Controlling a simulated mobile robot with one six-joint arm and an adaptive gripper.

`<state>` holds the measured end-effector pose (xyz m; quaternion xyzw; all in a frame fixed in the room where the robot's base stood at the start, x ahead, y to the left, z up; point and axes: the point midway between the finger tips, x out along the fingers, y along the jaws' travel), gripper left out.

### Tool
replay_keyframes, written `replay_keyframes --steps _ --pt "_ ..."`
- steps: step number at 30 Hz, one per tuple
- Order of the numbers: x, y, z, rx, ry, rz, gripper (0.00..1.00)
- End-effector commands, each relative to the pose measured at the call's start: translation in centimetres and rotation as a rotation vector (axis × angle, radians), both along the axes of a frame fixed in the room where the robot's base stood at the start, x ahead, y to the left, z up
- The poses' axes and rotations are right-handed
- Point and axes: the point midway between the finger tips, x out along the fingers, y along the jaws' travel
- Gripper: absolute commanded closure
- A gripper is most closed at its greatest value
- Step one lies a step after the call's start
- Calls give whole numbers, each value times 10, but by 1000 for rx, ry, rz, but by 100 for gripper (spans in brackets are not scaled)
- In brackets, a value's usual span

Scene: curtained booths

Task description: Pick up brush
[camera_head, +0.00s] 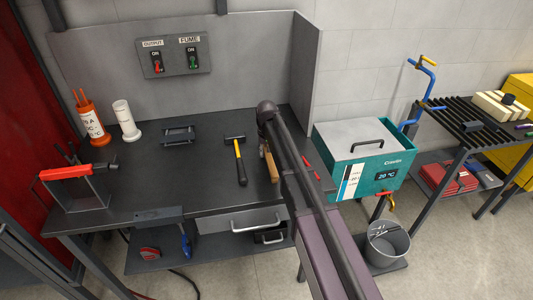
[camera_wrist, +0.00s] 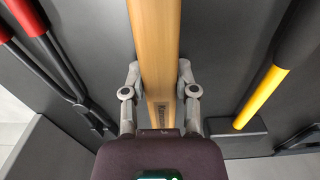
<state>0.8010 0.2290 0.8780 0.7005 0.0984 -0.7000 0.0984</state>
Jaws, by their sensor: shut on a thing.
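The brush shows as a flat wooden handle (camera_wrist: 155,40) running up the middle of the wrist view. My gripper (camera_wrist: 160,88) has one finger on each side of this handle and is shut on it. In the head view a short piece of the wooden handle (camera_head: 271,166) shows on the dark workbench, just left of my arm. My arm hides the rest there, and the gripper's fingers cannot be made out. The bristles are not clearly seen. I cannot tell whether the brush is clear of the bench top.
A yellow-handled hammer (camera_head: 240,163) lies close left of the brush; a red-handled tool (camera_head: 310,167) lies right of it. A teal bath (camera_head: 356,163) stands right of the workbench (camera_head: 200,195). The bench's left middle is mostly clear, with a red clamp (camera_head: 75,172) farther left.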

Motion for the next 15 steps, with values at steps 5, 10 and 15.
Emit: replay_keyframes --steps 5,10,15 --pt "0 0 2 0 0 0 100" --pt "0 0 9 0 0 0 100" --pt "0 0 21 0 0 0 100"
